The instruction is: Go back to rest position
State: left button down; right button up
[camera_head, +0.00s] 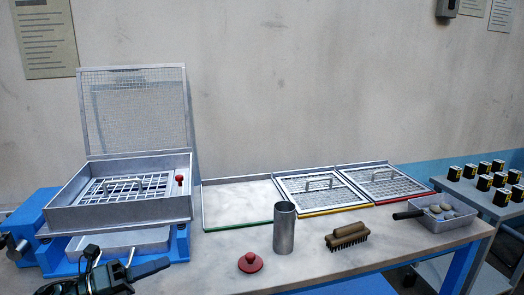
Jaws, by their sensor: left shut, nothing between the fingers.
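My left gripper (148,272) is shut and empty at the lower left, in front of the blue stand (181,251). Its fingers point right, over the table's front left. The sieve box (60,219) on the stand has its mesh lid (135,112) raised upright. A sieve frame with a handle (123,186) lies inside the box, beside a small red knob (180,180). A metal tray (120,243) sits below the box. My right gripper is not in view.
Three flat bays stand at the back: an empty green-edged one (238,203), then yellow-edged (320,212) and red-edged (405,199) ones with grates. On the table are a metal cylinder (284,230), red-knobbed lid (250,263), brush (347,237) and stone tray (450,226). Black boxes (485,182) stand right.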

pick_arm(q)
jog(key=s+d+f+n+y, duration=0.3)
jog(key=s+f+n, duration=0.3)
jog(key=n, duration=0.5)
jog(key=s+d+f+n+y+p, duration=0.1)
jog(key=s+d+f+n+y, duration=0.2)
jog(key=f+n, duration=0.6)
jog(key=s+d+f+n+y, duration=0.4)
jog(key=s+f+n+y, duration=0.2)
jog(key=s+n, duration=0.3)
jog(key=f+n, duration=0.1)
jog(key=n, duration=0.3)
jog(key=shift+s+f+y, duration=0.25)
jog(key=shift+s+y, duration=0.05)
jog(key=shift+s, duration=0.1)
